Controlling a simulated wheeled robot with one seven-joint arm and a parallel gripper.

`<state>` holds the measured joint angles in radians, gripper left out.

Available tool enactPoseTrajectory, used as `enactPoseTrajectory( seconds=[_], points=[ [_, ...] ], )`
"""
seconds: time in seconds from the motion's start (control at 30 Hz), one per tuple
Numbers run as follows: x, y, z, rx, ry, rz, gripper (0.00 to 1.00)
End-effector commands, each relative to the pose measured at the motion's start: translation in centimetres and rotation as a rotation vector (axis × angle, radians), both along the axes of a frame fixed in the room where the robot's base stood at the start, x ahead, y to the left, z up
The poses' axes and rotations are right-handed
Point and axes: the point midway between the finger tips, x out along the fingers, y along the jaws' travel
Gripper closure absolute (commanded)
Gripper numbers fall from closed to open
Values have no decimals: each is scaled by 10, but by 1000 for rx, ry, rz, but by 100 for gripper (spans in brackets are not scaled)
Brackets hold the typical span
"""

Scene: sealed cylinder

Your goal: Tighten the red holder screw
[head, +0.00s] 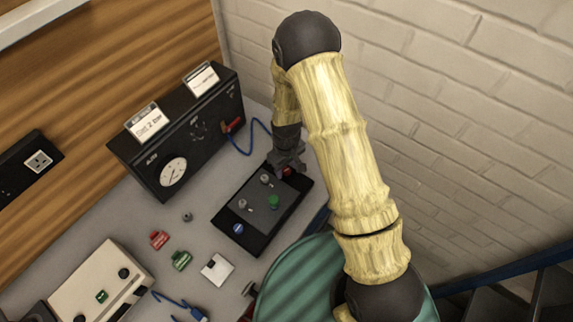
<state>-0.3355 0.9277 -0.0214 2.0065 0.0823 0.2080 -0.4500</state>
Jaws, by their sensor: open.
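A black panel (262,234) lies on the grey table below my arm. A red knob-like part (289,171) sits at its far right corner, partly hidden by my gripper (292,167). My gripper is open, pointing down, right at this red part. Whether its fingers touch or surround the part cannot be told. A green knob (273,201), a blue button (239,229) and grey knobs (265,179) are on the same panel. A separate small red block (160,240) lies on the table to the left. The screw itself is too small to make out.
A black meter box (178,140) with a dial stands behind, with a blue cable (243,150) at its right end. A green block (181,261), a white square piece (216,269) and a beige box (98,283) are at the front left. A brick wall (460,110) is right.

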Motion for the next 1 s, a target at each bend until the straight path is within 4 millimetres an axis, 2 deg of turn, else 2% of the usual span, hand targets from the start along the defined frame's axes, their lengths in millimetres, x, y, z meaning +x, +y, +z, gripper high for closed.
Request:
enactPoseTrajectory(
  seconds=[0.3,0.53,1.0],
  points=[
    [0,-1,-2,0,0,-2,53],
    [0,-1,-2,0,0,-2,98],
    [1,0,-3,1,-1,-72,98]
  ],
)
